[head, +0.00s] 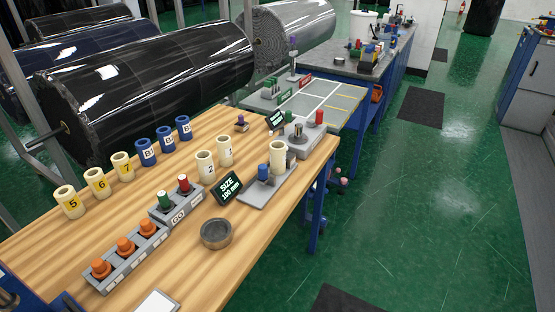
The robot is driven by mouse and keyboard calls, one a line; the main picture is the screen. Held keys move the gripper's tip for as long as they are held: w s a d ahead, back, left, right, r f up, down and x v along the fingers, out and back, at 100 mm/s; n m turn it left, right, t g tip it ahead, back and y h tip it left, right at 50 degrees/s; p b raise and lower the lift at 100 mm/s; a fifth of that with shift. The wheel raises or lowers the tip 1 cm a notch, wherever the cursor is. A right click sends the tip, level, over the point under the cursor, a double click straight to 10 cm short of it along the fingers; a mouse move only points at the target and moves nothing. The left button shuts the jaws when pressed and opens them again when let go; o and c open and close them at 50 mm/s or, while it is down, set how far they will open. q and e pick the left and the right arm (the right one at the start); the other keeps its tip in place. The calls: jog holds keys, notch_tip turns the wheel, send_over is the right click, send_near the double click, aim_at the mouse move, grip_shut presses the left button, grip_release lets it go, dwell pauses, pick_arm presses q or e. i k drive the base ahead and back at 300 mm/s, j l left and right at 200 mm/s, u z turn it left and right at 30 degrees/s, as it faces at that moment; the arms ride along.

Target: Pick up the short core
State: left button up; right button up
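Several cores stand upright on the wooden table (120,212). Cream cores marked 5 (68,202), 6 (96,183) and 7 (122,166) form a row at the left. Blue cores (146,152) continue that row. Two cream cores, marked 2 (205,167) and apparently 1 (225,151), stand nearer the middle. Another cream core (278,157) stands on a grey plate (257,195) beside a small blue cylinder (263,171). I cannot tell which of them is the short core. Neither of my grippers shows in the head view.
A black display reading SIZE 100 mm (228,188), a round grey dish (216,234), a box with green and red buttons (175,203) and a holder with orange knobs (126,258) stand on the table. Large wrapped rolls (150,85) lie behind. Green floor at the right is open.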

aim_at(278, 148)
jog(key=i+l+u, duration=0.15)
jog(key=l, duration=0.25)
jog(key=i+l+u, duration=0.1)
jog(key=l, duration=0.3)
jog(key=i+l+u, duration=0.15)
jog(key=l, duration=0.3)
